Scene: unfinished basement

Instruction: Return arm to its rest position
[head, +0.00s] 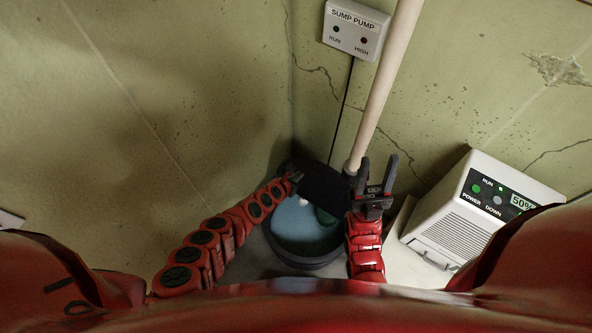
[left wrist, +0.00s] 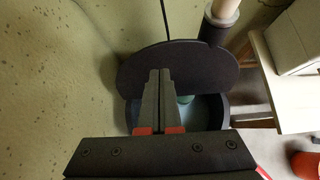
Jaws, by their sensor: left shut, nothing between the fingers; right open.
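My left arm reaches in from the left in the head view. My left gripper (head: 295,177) is by the dark round lid (head: 322,187) at the far rim of the sump basin (head: 305,262). In the left wrist view the left gripper's fingers (left wrist: 160,82) are closed together with nothing between them, in front of the lid (left wrist: 190,58). My right gripper (head: 377,170) points up with its fingers spread and empty, right of the basin and close to the pale pipe (head: 388,80). The lid stands raised at the back, leaving bluish water visible in the basin.
A sump pump box (head: 355,30) hangs on the back wall with a cable running down. A white dehumidifier (head: 455,238) reading 50% stands on a pale surface (head: 405,268) at the right. Walls close in behind the basin.

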